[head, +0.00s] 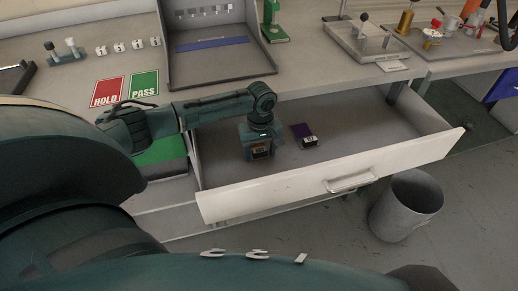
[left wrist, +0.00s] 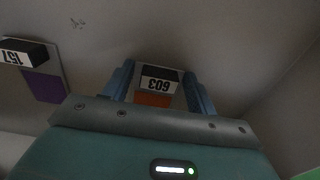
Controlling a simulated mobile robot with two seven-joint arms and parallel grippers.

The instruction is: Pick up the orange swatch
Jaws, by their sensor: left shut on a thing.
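The orange swatch (left wrist: 153,99) has a black header with a white label reading 603. It lies between the two blue fingers of my left gripper (left wrist: 160,82) in the left wrist view. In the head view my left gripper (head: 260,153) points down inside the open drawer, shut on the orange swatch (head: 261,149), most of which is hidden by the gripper. From these views I cannot tell whether the swatch touches the drawer floor. My right gripper is not in view.
A purple swatch (head: 301,130) labelled 157 lies in the open drawer (head: 375,125), just right of my left gripper. The drawer front has a handle (head: 350,182). A grey bin (head: 405,205) stands on the floor at right. Red HOLD (head: 108,92) and green PASS (head: 144,85) cards lie on the worktop.

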